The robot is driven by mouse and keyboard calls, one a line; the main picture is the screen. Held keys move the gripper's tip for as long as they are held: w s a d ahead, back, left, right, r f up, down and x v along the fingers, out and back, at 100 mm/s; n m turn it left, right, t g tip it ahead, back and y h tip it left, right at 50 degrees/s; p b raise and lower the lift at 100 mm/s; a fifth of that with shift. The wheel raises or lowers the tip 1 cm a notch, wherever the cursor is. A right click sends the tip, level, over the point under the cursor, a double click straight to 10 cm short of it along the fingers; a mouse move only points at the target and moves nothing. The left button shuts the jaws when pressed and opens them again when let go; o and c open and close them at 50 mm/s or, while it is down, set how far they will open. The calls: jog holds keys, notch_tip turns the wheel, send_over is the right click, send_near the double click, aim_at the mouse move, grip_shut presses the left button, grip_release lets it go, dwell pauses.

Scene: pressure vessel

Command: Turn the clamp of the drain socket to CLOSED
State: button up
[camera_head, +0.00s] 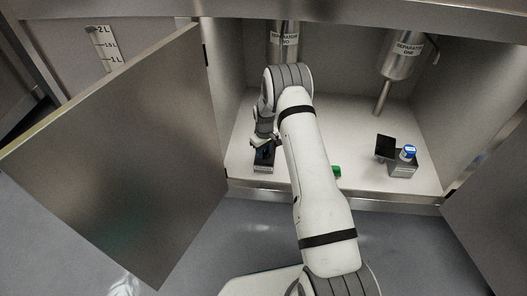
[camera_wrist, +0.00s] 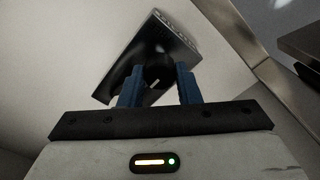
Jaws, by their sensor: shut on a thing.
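In the wrist view, my gripper (camera_wrist: 157,76) has its two blue fingers on either side of a round black knob (camera_wrist: 155,72) with a short pale line on it, which I take to be the clamp. The fingers are shut on it. The knob sits on a dark block (camera_wrist: 122,76) with a pale edge (camera_wrist: 178,32) bearing lettering too small to read. In the head view, my gripper (camera_head: 265,147) is low over this block (camera_head: 264,164) on the cabinet floor. My arm hides part of the cabinet, and the knob is not clear there.
A grey box (camera_head: 402,170) with a blue-capped item (camera_head: 408,152) and a black plate (camera_head: 385,147) stands at right. A green object (camera_head: 337,171) shows beside my arm. Two metal vessels (camera_head: 402,55) (camera_head: 284,42) hang above. An open door (camera_head: 125,160) is at left.

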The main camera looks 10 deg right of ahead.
aim_at(264, 152)
jog(key=shift+w+r, duration=0.1)
jog(key=shift+w, duration=0.05)
jog(key=o, duration=1)
notch_tip(264, 152, up, 8)
jog(key=p, duration=0.2)
jog(key=shift+p, duration=0.35)
jog(key=shift+f, duration=0.2)
